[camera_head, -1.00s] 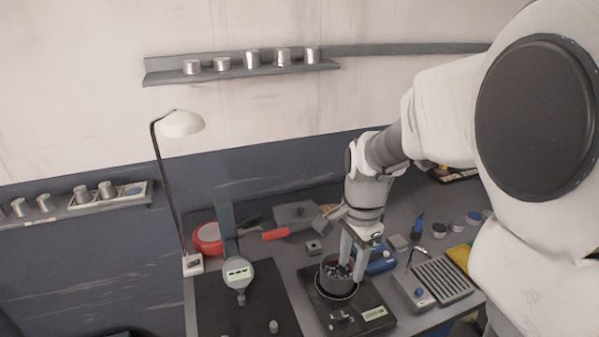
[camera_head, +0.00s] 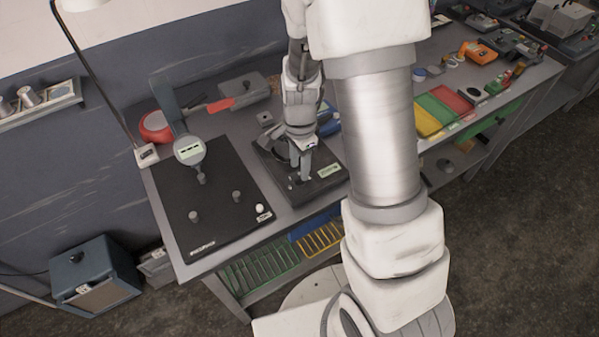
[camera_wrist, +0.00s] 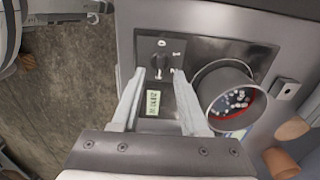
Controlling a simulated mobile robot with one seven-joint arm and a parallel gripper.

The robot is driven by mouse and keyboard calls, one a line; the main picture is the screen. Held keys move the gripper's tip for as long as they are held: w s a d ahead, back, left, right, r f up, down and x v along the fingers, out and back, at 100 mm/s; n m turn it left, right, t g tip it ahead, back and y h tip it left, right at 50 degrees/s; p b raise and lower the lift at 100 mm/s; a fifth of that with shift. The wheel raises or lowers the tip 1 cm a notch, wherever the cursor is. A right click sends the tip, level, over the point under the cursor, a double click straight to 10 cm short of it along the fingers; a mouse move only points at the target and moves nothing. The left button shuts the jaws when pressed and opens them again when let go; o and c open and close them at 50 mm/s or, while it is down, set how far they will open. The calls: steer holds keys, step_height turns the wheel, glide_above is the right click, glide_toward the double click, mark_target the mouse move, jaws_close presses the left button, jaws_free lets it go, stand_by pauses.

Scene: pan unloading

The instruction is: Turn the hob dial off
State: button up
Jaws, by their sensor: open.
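The hob (camera_head: 268,163) is a dark flat unit on the bench; it also shows in the wrist view (camera_wrist: 205,48). Its black dial (camera_wrist: 158,62) sits on a dark panel with small pale marks around it. The dial's exact setting is too small to tell. My gripper (camera_wrist: 158,73) is open, its two fingertips on either side of the dial's near part, pointing down at it. Whether they touch it I cannot tell. In the head view my gripper (camera_head: 304,178) is over the hob's front and hides the dial.
A pale green display (camera_wrist: 153,103) lies between my fingers. A black board (camera_head: 215,215) with a round gauge (camera_head: 189,150) and several pegs lies left of the hob. Green and red trays (camera_head: 436,108) lie to the right, past my arm.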

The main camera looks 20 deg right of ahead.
mark_target(300, 180)
steer(key=shift+f, duration=1.8)
jaws_close()
